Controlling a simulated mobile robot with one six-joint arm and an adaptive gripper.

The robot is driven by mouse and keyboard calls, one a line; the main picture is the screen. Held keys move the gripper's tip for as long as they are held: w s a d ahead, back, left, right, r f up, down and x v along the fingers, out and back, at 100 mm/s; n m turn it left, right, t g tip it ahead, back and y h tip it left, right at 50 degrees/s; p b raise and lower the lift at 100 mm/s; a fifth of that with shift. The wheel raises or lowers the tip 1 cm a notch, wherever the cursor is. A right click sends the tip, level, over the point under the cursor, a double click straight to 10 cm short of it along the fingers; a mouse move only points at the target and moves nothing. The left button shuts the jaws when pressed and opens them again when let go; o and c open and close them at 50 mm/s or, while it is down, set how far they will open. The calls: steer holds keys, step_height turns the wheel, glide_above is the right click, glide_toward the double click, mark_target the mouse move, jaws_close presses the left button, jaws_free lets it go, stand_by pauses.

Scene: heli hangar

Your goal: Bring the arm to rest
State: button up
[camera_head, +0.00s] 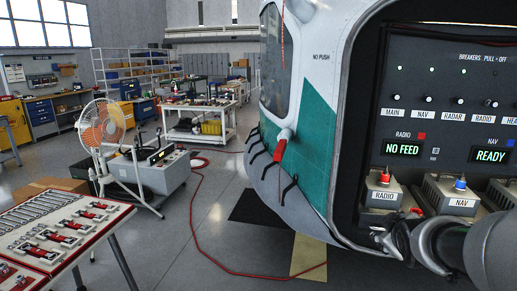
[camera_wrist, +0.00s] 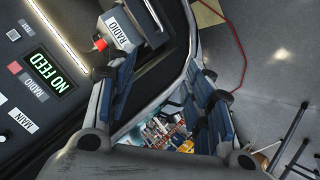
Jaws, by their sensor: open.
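My gripper (camera_head: 388,240) shows at the lower right of the head view, just in front of the lower edge of the helicopter's open equipment bay. My grey arm comes in from the right edge. In the wrist view my gripper (camera_wrist: 160,88) has its two blue-padded fingers spread apart, with nothing between them. The radio unit (camera_head: 384,192), with a red knob, sits in the bay above and behind the gripper. It also shows at the top of the wrist view (camera_wrist: 124,30), near one fingertip. Whether they touch cannot be told.
The nav unit (camera_head: 452,192), with a blue knob, is partly hidden by my arm. The breaker panel (camera_head: 440,85) reads NO FEED for radio and READY for nav. A tool table (camera_head: 60,232), a fan (camera_head: 102,125) and a cart (camera_head: 150,172) stand left. A red hose crosses open floor.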

steer(key=s+a+f+m+g+y, duration=0.1)
steer(key=s+a+m+g, duration=0.1)
steer(key=s+a, duration=0.4)
steer(key=s+a+f+m+g+y, duration=0.1)
steer(key=s+a, duration=0.5)
steer(key=s, duration=0.7)
steer(key=s+a+f+m+g+y, duration=0.1)
steer(key=s+a+m+g, duration=0.1)
steer(key=s+a, duration=0.4)
steer(key=s+m, duration=0.1)
steer(key=s, duration=0.3)
steer(key=shift+s+a+g+y, duration=0.2)
steer(key=shift+s+g+y, duration=0.05)
steer(key=shift+g+y, duration=0.15)
